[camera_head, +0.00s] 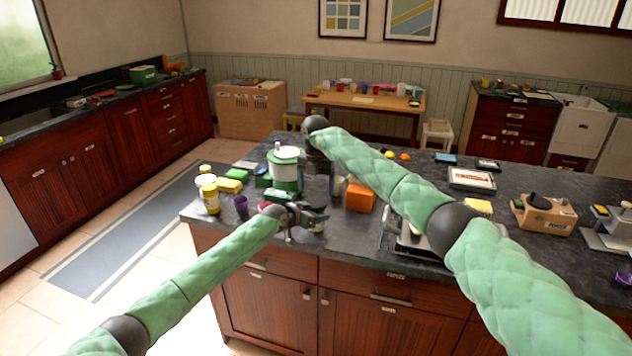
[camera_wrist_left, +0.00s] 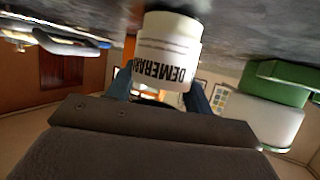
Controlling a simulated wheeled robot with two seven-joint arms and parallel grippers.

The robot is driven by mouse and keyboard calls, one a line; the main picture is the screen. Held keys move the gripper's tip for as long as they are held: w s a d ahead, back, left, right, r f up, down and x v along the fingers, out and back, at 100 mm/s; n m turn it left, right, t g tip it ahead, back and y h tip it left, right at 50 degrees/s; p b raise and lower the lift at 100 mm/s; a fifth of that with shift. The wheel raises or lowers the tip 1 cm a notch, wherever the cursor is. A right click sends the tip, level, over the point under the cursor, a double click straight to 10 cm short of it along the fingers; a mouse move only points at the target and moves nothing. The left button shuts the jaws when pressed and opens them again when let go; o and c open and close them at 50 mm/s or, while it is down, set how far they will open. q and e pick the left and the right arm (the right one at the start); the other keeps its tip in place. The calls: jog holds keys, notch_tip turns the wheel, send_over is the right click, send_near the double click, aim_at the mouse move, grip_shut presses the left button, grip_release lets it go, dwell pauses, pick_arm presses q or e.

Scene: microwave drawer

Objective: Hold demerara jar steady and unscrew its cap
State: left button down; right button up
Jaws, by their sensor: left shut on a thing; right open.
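The demerara jar (camera_wrist_left: 168,50) is white with dark lettering and fills the top middle of the left wrist view, where the picture is inverted. Its base is close to the dark countertop. My left gripper (camera_wrist_left: 160,95) is shut on the jar, one blue-grey finger on each side. The jar's cap cannot be made out. In the head view my left gripper (camera_head: 308,218) is at the counter's front edge, and the jar is mostly hidden by it. My right gripper (camera_head: 318,180) is open, pointing down behind and above the left one; its fingertips are hard to make out.
A green and white canister (camera_head: 285,168) stands left of my right gripper. An orange box (camera_head: 360,196) is to the right. Yellow jars (camera_head: 209,197) and a purple cup (camera_head: 241,205) stand at the counter's left end. My right arm crosses over the counter.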

aim_at(316, 201)
jog(key=shift+f, duration=2.75)
jog(key=c, duration=1)
jog(key=shift+n, duration=1.6)
jog(key=o, duration=0.9)
jog(key=shift+o, duration=1)
jog(key=shift+r, duration=0.1)
